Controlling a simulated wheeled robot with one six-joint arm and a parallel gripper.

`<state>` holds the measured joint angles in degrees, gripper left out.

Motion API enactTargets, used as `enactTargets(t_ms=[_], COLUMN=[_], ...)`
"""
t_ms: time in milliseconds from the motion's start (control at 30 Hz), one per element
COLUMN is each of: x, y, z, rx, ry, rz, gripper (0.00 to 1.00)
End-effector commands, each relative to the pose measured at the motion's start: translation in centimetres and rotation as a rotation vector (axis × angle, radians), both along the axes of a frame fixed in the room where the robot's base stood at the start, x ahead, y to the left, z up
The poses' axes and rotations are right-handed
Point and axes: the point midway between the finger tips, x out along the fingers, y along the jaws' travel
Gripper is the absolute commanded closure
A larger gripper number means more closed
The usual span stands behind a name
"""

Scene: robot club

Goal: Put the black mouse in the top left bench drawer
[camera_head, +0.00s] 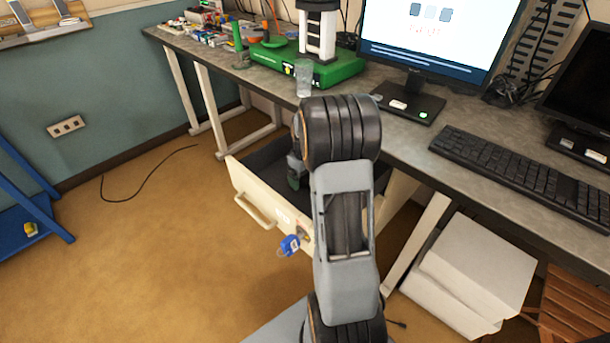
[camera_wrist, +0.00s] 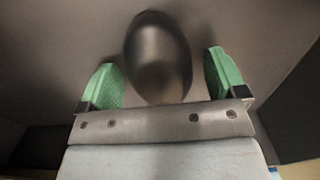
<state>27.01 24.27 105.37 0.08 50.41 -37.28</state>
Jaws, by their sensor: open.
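The top left bench drawer (camera_head: 240,178) is pulled out under the bench, with a cream front and a dark inside. My gripper (camera_head: 294,180) reaches down into it, partly hidden behind my arm in the head view. In the wrist view my gripper (camera_wrist: 163,78) is open, with its two green fingertips spread apart. The black mouse (camera_wrist: 158,58) lies on the drawer's floor between and just beyond the fingertips, with a gap on each side. The mouse does not show in the head view.
A blue-tagged key (camera_head: 290,245) hangs at the drawer front. On the bench (camera_head: 420,145) stand a glass (camera_head: 303,78), a green-based machine (camera_head: 335,70), a monitor (camera_head: 440,35) and a keyboard (camera_head: 525,175). White boxes (camera_head: 475,265) are below. The floor at left is mostly clear.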

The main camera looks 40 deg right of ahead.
Motion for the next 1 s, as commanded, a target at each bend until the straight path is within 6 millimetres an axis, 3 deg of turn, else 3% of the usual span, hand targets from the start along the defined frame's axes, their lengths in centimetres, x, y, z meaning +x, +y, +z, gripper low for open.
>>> enactTargets(t_ms=[167,333,700,1000], x=[0.0,0.1,0.1,0.0], y=[0.0,0.0,-0.1,0.1], z=[0.1,1.4,8.4,11.9], rx=[0.0,-0.002,-0.001,-0.001], ry=[0.0,-0.002,-0.003,-0.001], rz=[0.0,0.0,0.0,0.0], gripper=[0.1,0.1,0.1,0.1])
